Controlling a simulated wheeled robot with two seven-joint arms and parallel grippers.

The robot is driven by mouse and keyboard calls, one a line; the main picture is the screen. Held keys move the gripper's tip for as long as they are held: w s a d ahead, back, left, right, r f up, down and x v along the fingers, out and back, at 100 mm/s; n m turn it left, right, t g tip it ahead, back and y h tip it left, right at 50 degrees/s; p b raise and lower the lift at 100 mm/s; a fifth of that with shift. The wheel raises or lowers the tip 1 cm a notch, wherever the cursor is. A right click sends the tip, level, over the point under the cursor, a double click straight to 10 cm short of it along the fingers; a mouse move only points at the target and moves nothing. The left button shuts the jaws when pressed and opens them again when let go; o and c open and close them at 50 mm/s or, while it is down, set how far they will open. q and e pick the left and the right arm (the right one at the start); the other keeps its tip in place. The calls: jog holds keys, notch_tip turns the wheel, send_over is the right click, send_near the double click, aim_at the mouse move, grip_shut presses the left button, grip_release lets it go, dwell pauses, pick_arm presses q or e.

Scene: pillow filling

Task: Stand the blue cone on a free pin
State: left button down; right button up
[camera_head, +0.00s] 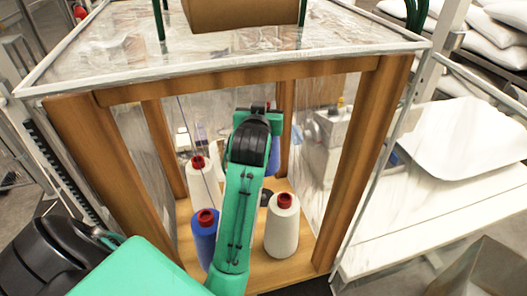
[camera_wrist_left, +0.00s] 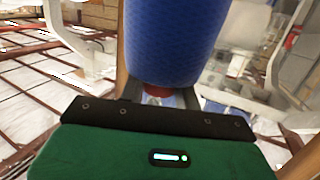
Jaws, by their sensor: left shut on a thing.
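In the left wrist view a blue cone (camera_wrist_left: 175,40) fills the upper middle, with its red top (camera_wrist_left: 155,91) between the fingers of my left gripper (camera_wrist_left: 160,98), which is shut on it. In the head view my left arm reaches into the wooden frame and hides the gripper. A sliver of blue cone (camera_head: 273,157) shows just right of the arm, above the wooden base (camera_head: 262,272). Another blue cone (camera_head: 205,240) stands at the front left of the base. The pins cannot be made out clearly. My right gripper is not in view.
A white cone (camera_head: 282,228) stands right of my arm, and another (camera_head: 199,170) stands at the back left. A small dark round thing (camera_head: 265,198) lies between. Wooden posts (camera_head: 375,135) and the frame's top (camera_head: 335,45) surround my arm. A white tray (camera_head: 465,135) lies outside, right.

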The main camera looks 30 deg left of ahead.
pick_arm(q)
jog(key=p, duration=0.2)
send_over(274, 163)
jog(key=w+a, duration=0.1)
jog(key=a, duration=0.3)
notch_tip(274, 163, down, 9)
jog(key=f, duration=0.4)
jog(key=shift+w+a+p, duration=0.1)
jog(key=shift+a+p, duration=0.1)
jog(key=shift+p, duration=0.2)
jog(key=shift+f, duration=0.5)
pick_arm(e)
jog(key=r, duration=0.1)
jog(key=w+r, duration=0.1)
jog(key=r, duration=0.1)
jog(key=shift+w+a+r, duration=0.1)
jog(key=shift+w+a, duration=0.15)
pick_arm(q)
jog(key=shift+f, duration=0.2)
jog(key=c, duration=1)
grip_release()
